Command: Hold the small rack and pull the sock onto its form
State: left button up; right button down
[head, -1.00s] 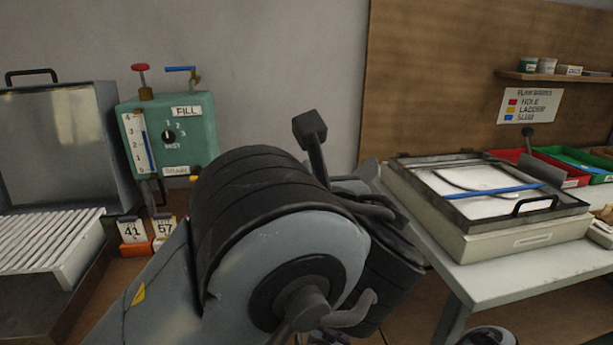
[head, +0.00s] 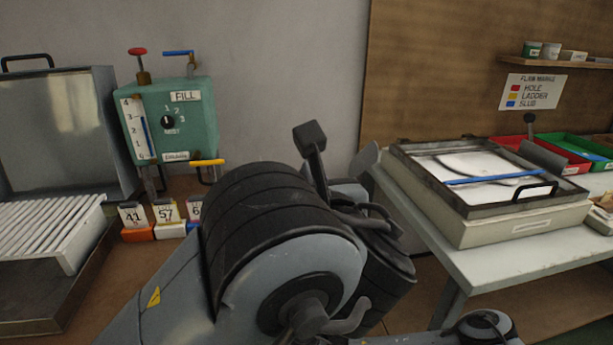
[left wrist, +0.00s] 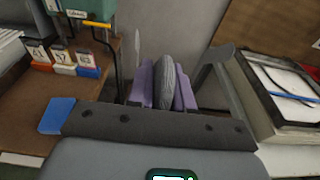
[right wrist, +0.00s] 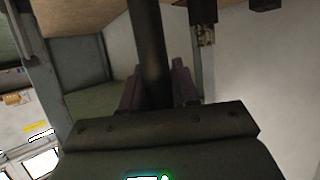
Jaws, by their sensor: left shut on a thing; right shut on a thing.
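In the left wrist view, my left gripper (left wrist: 166,90) has its purple fingers closed around a grey, ribbed, cloth-like piece (left wrist: 167,72) that looks like the sock. In the right wrist view, my right gripper (right wrist: 155,92) has its purple fingers on either side of an upright dark bar (right wrist: 152,45), which may be part of the small rack. The form cannot be made out clearly. In the head view my own large arm links fill the middle and hide both grippers, the sock and the rack.
A teal fill box (head: 170,125) stands at the back left, with number cards (head: 148,218) below it. A white slatted tray (head: 45,230) is at far left. A framed light box (head: 485,185) stands on the right-hand table (head: 500,262), beside red and green bins (head: 565,155).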

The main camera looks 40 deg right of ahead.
pick_arm(q)
jog(key=shift+f, duration=4.85)
jog(key=o, duration=0.9)
jog(key=shift+s, duration=0.1)
jog(key=shift+v, duration=5.9)
